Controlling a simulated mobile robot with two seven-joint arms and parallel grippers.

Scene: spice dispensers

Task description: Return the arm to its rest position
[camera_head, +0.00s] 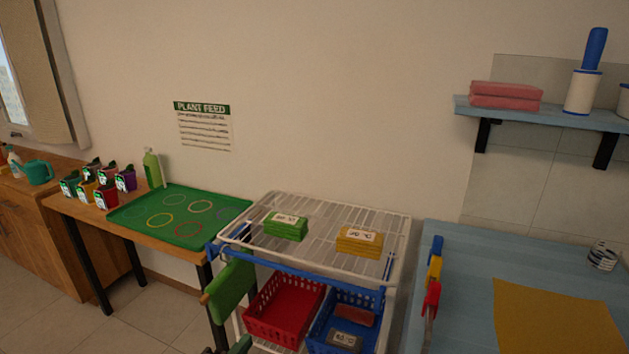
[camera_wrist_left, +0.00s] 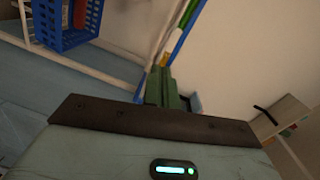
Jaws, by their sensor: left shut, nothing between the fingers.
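My left gripper (camera_wrist_left: 164,84) shows in the left wrist view, with its dark green fingers together beyond a dark bar. Nothing is between the fingers. In the head view only a small dark green piece at the bottom edge, below the green chair back, may belong to it; I cannot be sure. Most of my left arm is out of the head view. My right gripper is in neither view.
A white wire cart (camera_head: 325,264) holds green packets (camera_head: 286,227), yellow packets (camera_head: 359,241), a red basket (camera_head: 284,311) and a blue basket (camera_head: 320,331). A green chair back (camera_head: 231,291) stands beside it. A blue table (camera_head: 465,270) is at right.

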